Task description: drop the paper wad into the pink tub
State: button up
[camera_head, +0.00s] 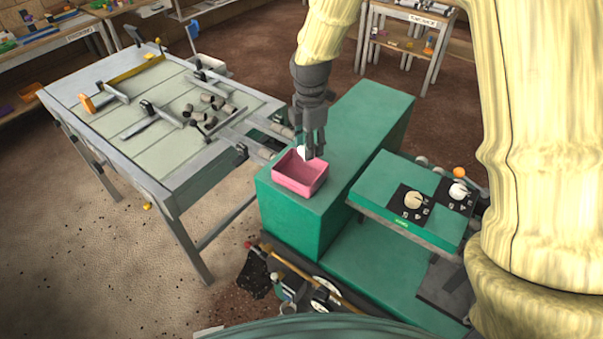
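The pink tub (299,184) sits on top of the green cabinet (285,215), near its front left end. My gripper (310,150) points down just above the tub's back rim. A small white paper wad (302,153) shows at the gripper's fingers, on their left side, over the tub. The fingers partly cover it, and at this size I cannot tell whether they press on it. The part of the tub's inside that I can see looks empty.
A grey worktable (155,110) with several grey cylinders (212,103) stands to the left. A lower green machine top (385,190) with two dials is to the right. The cabinet top behind my gripper is clear. Tools lie by the cabinet's foot.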

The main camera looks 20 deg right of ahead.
jog(key=shift+o, duration=1.1)
notch_tip(320, 180, up, 12)
